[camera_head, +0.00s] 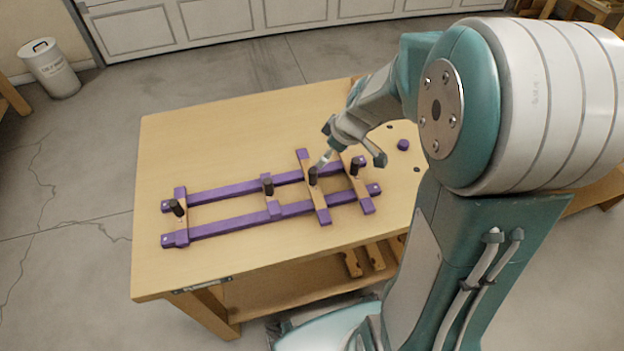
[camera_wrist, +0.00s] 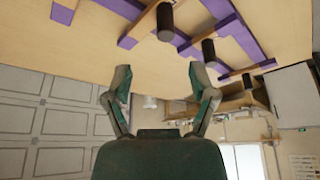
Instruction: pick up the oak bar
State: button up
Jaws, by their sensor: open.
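Several light-wood bars with purple ends and dark upright knobs lie across two long purple rails (camera_head: 232,190) on the bench. I cannot tell which one is the oak bar. One longer bar (camera_head: 318,199) lies right of the middle, another (camera_head: 365,199) at the right end, and one (camera_head: 181,224) at the left end. My gripper (camera_head: 352,150) is above the bench, just behind the two right-hand bars. In the wrist view my gripper (camera_wrist: 160,82) has its fingers spread with nothing between them. Dark knobs (camera_wrist: 209,53) show beyond and above the fingers.
The wooden bench (camera_head: 210,140) is clear behind and in front of the rails. A small purple block (camera_head: 403,145) stands right of my gripper. Wooden pieces (camera_head: 375,256) lie on the lower shelf. A white bin (camera_head: 52,70) stands on the floor at the far left.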

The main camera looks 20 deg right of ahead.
aim_at(312, 171)
jog(key=x, duration=0.3)
jog(key=shift+a+f, duration=0.25)
jog(key=shift+f, duration=0.05)
jog(key=shift+w+a+f, duration=0.1)
jog(key=shift+a+f, duration=0.15)
jog(key=shift+a, duration=0.05)
jog(key=x, duration=0.3)
jog(key=shift+a+f, duration=0.25)
jog(key=shift+f, duration=0.15)
jog(key=shift+w+d+f, duration=0.2)
jog(key=shift+d+f, duration=0.05)
jog(key=shift+f, duration=0.25)
jog(key=shift+a, duration=0.25)
grip_shut()
